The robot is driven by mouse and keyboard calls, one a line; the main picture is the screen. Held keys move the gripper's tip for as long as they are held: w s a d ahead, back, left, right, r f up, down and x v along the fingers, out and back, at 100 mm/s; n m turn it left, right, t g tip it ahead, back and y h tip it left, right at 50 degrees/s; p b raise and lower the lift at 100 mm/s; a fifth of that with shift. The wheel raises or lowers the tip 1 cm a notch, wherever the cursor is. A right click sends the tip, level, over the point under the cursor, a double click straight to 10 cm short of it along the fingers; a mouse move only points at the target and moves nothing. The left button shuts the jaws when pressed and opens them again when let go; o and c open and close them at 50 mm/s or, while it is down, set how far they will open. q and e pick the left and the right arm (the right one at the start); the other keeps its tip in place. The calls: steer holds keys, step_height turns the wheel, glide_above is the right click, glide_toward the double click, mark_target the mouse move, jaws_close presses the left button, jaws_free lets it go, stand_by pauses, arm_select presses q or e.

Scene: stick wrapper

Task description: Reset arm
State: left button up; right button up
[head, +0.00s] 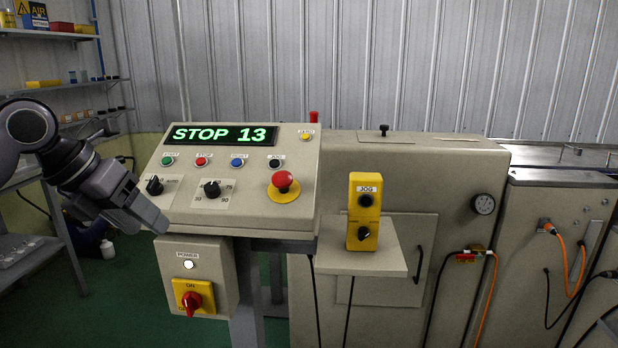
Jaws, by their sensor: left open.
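My left gripper (150,217) comes in from the left with its fingers pointing down and right, in front of the left edge of the control panel (245,195). It is open, and I see nothing held in it. The panel's display (219,136) reads "STOP 13" in green. Below the display is a row of small buttons, two black selector knobs and a red emergency button (282,181) on a yellow ring. My right gripper does not show.
A power box with a red switch (192,300) hangs below the panel. A yellow jog box (363,212) stands on a small shelf (385,260) to the right. A grey machine cabinet (450,165) fills the right. Shelves (65,85) stand at the far left.

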arm_select(q)
steer(key=s+d+f+n+g+h+p, duration=0.1)
steer(key=s+d+f+h, duration=0.2)
steer(key=d+h, duration=0.55)
steer(key=s+d+f+n+g+h+p, duration=0.1)
steer(key=s+d+f+g+h, duration=0.25)
steer(key=d, duration=0.75)
steer(key=s+a+f+n+t+y+p, duration=0.1)
steer(key=a+f+n+t+y, duration=0.55)
steer(key=n, duration=0.75)
steer(key=s+a+f+n+t+y+p, duration=0.1)
steer(key=a+f+n+t+y, duration=0.2)
steer(key=f+n+t, duration=0.85)
steer(key=s+a+f+n+g+y, duration=0.2)
steer(key=s+f+n+g, duration=0.2)
steer(key=s+f, duration=0.2)
steer(key=s+a+f+n+g+y+p, duration=0.1)
steer(key=s+a+f+n+g+y, duration=0.1)
steer(key=s+f+n+g, duration=0.2)
steer(key=s+f+n, duration=0.1)
steer(key=s+f, duration=0.2)
steer(key=s, duration=0.2)
steer(key=shift+f+y, duration=0.2)
steer(key=shift+y, duration=0.15)
